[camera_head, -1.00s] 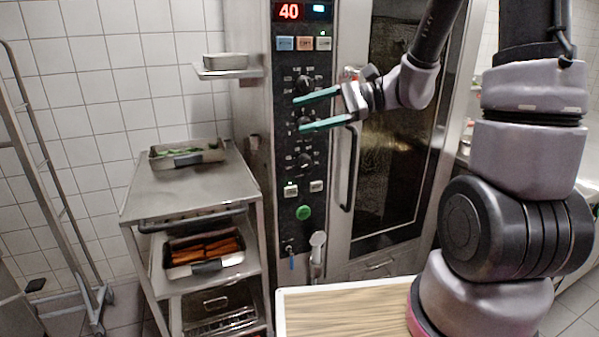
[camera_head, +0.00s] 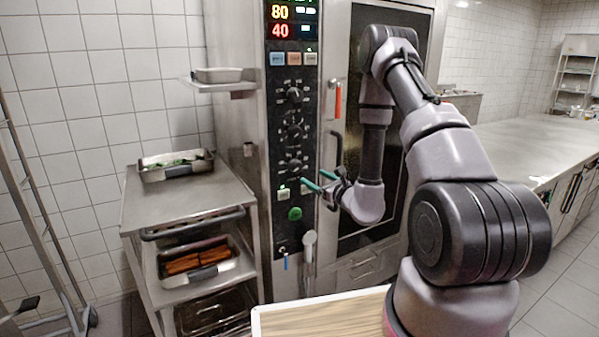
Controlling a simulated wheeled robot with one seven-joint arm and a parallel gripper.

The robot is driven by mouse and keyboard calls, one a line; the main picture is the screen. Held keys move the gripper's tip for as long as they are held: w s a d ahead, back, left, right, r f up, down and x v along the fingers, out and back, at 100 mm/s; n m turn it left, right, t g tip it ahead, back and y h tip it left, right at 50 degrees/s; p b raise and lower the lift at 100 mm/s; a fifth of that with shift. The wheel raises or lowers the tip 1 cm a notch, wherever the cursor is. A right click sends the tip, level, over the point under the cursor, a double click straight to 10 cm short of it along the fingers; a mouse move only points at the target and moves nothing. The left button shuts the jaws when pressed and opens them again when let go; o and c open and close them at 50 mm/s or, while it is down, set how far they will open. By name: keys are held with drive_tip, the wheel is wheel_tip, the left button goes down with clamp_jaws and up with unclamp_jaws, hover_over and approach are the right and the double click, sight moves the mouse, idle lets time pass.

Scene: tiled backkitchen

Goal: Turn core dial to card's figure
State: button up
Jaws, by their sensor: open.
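The oven's black control panel (camera_head: 292,150) carries three dark dials in a column: an upper dial (camera_head: 294,95), a middle dial (camera_head: 294,131) and a lower dial (camera_head: 294,165). Which is the core dial I cannot read. The display (camera_head: 292,22) above shows a yellow 80 and a red 40, with its top cut off. My gripper (camera_head: 312,179) has teal fingers, spread apart and empty. It is in front of the panel, just right of and below the lower dial; contact cannot be told. I cannot make out a card.
The oven door handle (camera_head: 337,150) and a red-orange handle (camera_head: 337,100) are right of the panel. A steel trolley (camera_head: 185,205) with trays stands left. A small shelf (camera_head: 215,84) juts out above it. A wooden-topped surface (camera_head: 320,318) is in front, a long counter (camera_head: 535,145) right.

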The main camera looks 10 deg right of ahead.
sight(299, 168)
drive_tip(key=x, duration=0.9)
clamp_jaws()
drive_tip(key=shift+m, duration=0.3)
